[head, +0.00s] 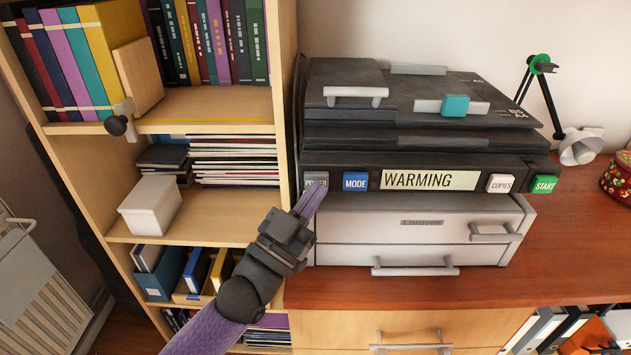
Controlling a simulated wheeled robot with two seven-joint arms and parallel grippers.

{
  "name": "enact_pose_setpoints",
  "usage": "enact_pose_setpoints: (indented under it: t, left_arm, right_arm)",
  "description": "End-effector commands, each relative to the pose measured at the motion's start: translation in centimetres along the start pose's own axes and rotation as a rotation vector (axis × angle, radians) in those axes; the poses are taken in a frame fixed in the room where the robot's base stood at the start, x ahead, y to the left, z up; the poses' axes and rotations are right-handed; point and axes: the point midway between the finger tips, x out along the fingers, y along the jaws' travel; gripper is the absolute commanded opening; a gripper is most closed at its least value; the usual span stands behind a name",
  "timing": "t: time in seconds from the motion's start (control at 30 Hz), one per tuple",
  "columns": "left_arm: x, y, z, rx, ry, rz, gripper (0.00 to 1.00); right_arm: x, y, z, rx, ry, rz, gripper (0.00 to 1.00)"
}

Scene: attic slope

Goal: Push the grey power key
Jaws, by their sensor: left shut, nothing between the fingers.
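The grey power key (316,178) is at the left end of the front panel of a black and white copier (420,222). Its lettering is partly hidden by my gripper. My left gripper (312,198) is shut and empty, and its fingertips are at the lower part of the key. I cannot tell whether they touch it. The copier's display (428,180) reads "WARMING". My right gripper is not in view.
The blue mode key (355,181), white copies key (500,183) and green start key (544,185) share the panel. A bookshelf (286,90) stands close on the left. A desk lamp (580,150) stands behind.

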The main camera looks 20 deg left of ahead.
Motion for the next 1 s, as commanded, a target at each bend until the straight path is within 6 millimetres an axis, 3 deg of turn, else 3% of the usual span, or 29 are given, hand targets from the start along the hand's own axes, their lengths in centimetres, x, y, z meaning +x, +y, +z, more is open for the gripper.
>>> enact_pose_setpoints:
  t: [0.1,0.37,0.73,1.0]
  left_arm:
    - [-0.4,0.3,-0.7,-0.001,0.001,0.000,0.00]
    - [-0.6,0.5,-0.6,0.000,0.001,0.000,0.00]
    - [-3.8,2.9,-3.2,-0.002,0.000,0.000,0.00]
    - [-4.8,3.5,-3.6,0.000,0.002,0.000,0.00]
  right_arm:
    - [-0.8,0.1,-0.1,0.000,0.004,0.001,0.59]
    - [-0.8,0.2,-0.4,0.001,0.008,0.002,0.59]
    - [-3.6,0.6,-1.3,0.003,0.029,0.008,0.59]
    - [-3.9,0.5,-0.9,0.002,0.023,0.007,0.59]
